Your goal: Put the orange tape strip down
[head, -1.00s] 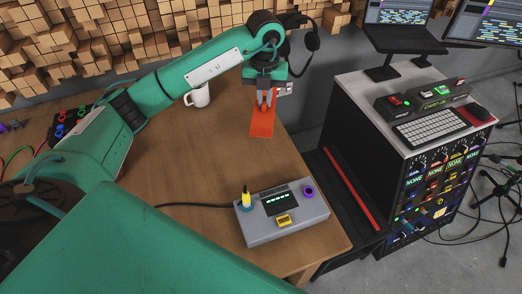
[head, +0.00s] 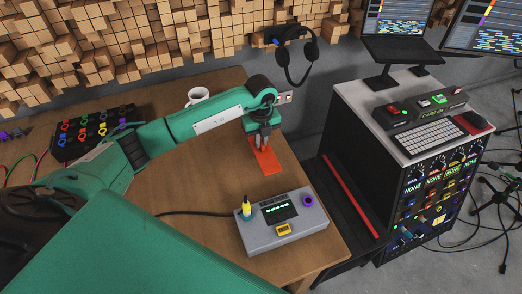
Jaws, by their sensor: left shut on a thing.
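The orange tape strip (head: 267,162) is a flat orange-red piece at the right part of the wooden table. My left gripper (head: 262,147) comes down over its far end and is shut on it. The strip extends from the fingers toward the front, low over the table or touching it; I cannot tell which. The fingertips partly hide its far end. My right gripper does not show.
A grey control box (head: 283,222) with a small display stands in front of the strip. A white mug (head: 198,95) is behind my left arm. A black box with coloured knobs (head: 92,131) is at the left. Headphones (head: 294,55) hang at the wall. Bare table (head: 200,175) lies left of the strip.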

